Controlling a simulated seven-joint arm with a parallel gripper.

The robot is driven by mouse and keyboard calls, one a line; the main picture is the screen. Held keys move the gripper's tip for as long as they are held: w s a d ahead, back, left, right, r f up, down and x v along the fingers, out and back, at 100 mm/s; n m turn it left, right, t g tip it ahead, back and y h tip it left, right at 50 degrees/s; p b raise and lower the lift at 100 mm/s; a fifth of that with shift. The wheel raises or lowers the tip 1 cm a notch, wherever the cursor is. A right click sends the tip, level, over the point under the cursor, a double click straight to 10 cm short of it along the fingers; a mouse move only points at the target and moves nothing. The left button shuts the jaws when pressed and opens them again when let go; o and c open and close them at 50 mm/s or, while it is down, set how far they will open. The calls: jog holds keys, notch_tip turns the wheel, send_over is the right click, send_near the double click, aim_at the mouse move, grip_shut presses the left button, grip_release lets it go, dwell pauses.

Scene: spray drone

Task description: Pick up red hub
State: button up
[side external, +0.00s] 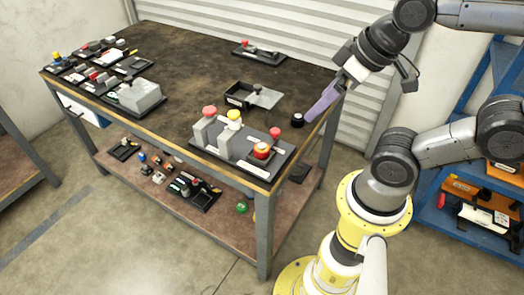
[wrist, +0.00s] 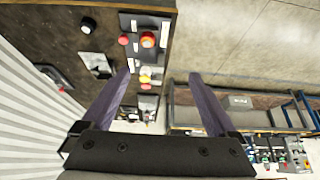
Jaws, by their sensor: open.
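A black tray (side external: 222,158) sits at the table's near right corner. On it is a round red piece with an orange-red top (side external: 262,150), also in the wrist view (wrist: 148,40). A smaller red knob (side external: 275,132) stands beside it, and another red knob (side external: 209,110) tops a grey block. I cannot tell which red piece is the hub. A yellow knob (side external: 234,115) stands between grey blocks. My gripper (side external: 311,116), with purple fingers, is near the table's right edge, apart from the red pieces. In the wrist view its fingers (wrist: 160,74) are spread and empty.
A black round knob (side external: 297,119) stands close to my fingertips in the side view. A black open box (side external: 240,95) lies mid-table. Another tray with a red knob (side external: 258,52) is at the back. Several small trays and a grey block (side external: 140,95) crowd the left end.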

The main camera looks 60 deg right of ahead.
jog(key=m+g, duration=0.6)
jog(key=m, duration=0.9)
send_over(262, 146)
jog(key=f, duration=1.9)
jog(key=shift+w+a+f, duration=0.15)
jog(key=shift+a+f, duration=0.05)
jog(key=shift+f, duration=0.1)
jog(key=shift+s+d+f, duration=0.1)
jog(key=shift+f, duration=1.25)
jog(key=shift+s+d+f, duration=0.1)
jog(key=shift+f, duration=1.2)
